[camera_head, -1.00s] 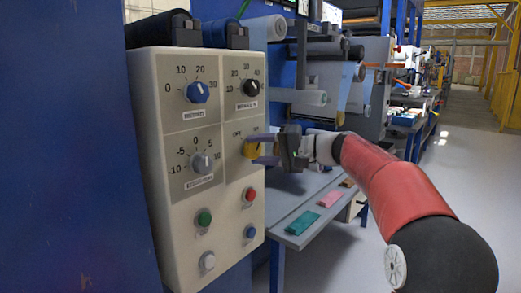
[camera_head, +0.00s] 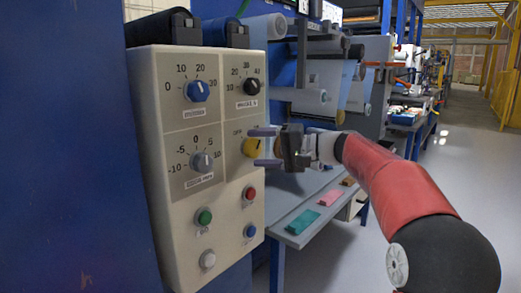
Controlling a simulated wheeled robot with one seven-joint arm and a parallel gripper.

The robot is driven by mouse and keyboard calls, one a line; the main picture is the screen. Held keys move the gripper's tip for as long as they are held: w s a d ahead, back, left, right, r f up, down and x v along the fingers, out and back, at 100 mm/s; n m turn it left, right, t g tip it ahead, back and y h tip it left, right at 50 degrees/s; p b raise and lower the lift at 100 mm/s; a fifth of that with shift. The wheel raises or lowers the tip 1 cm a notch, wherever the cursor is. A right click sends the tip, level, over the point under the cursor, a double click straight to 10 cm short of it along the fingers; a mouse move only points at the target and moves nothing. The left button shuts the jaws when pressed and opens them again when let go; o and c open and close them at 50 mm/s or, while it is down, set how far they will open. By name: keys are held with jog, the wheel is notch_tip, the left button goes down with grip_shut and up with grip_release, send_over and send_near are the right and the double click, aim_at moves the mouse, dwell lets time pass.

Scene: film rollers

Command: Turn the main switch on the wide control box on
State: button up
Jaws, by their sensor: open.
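The wide control box (camera_head: 178,230) is a pale box at the left, mounted on a blue panel. Its yellow rotary switch (camera_head: 251,147) sits at the right of the middle row, with a dark mark on it pointing up and slightly right. My gripper (camera_head: 265,147) is open, reaching in from the right. One finger is above and one below the switch's level, with the tips close to its face. I cannot tell if they touch it. The gripper holds nothing.
Blue (camera_head: 197,91), black (camera_head: 251,86) and grey (camera_head: 201,161) knobs surround the switch. Red (camera_head: 250,193), green (camera_head: 204,216), blue (camera_head: 250,231) and white (camera_head: 207,259) buttons sit below. A grey table (camera_head: 280,219) with coloured blocks stands behind my arm.

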jog(key=v, duration=0.7)
jog(key=shift+d, duration=0.15)
jog(key=shift+s, duration=0.1)
